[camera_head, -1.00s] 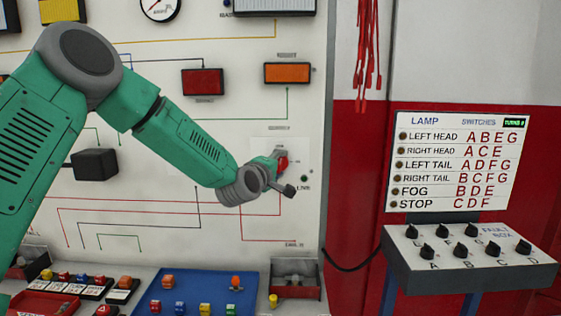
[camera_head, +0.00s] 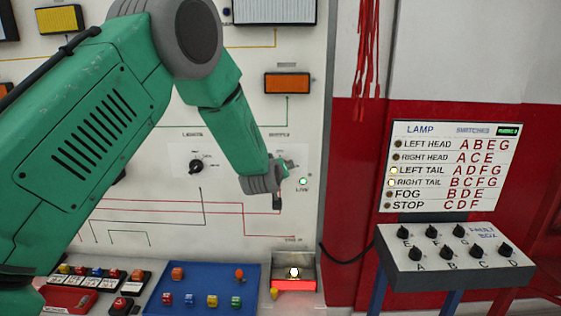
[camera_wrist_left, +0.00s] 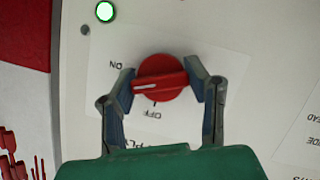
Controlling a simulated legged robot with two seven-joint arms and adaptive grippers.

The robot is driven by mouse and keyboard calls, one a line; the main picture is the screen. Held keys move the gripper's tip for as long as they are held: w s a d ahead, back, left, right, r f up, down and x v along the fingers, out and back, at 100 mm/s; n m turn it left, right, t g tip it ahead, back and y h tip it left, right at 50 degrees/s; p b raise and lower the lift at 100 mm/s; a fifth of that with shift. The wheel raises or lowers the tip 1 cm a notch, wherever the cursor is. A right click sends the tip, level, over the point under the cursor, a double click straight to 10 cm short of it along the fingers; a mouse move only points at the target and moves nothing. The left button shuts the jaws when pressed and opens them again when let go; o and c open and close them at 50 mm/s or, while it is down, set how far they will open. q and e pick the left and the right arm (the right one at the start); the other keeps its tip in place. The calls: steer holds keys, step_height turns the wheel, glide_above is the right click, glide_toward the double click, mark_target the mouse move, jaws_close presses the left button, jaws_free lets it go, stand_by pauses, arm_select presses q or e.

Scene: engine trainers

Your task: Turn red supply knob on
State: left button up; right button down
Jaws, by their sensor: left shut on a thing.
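The red supply knob (camera_wrist_left: 161,78) is on the white panel in the left wrist view, its white mark pointing left, between the upside-down ON and OFF labels. My left gripper (camera_wrist_left: 162,84) has a finger on each side of the knob and is shut on it. In the head view my left gripper (camera_head: 280,182) is at the panel's right part and mostly hides the knob. A green lamp beside the knob is lit; it shows in the head view (camera_head: 303,181) and the left wrist view (camera_wrist_left: 105,11). My right gripper is out of view.
A blue tray (camera_head: 205,272) with small coloured parts lies below the panel. A metal box (camera_head: 306,268) holds a glowing bulb. A fault box (camera_head: 456,271) with black knobs stands at the right. The left and right tail lights on the lamp chart (camera_head: 452,165) are lit.

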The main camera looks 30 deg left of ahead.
arm_select(q)
steer(key=shift+s+d+f+m+g+y+p, duration=0.1)
steer(key=shift+m+g+y+p, duration=0.35)
steer(key=shift+m+p, duration=0.5)
steer(key=shift+f+m+g+y+p, duration=0.1)
steer(key=shift+m+g+y+p, duration=0.3)
steer(key=shift+m+p, duration=0.35)
steer(key=o, duration=1.2)
steer(key=shift+r, duration=0.2)
steer(key=shift+s+d+r, duration=0.15)
steer(key=shift+s+d, duration=0.05)
steer(key=v, duration=1.1)
steer(key=shift+s+d, duration=0.1)
steer(key=shift+d, duration=0.1)
steer(key=shift+f, duration=0.2)
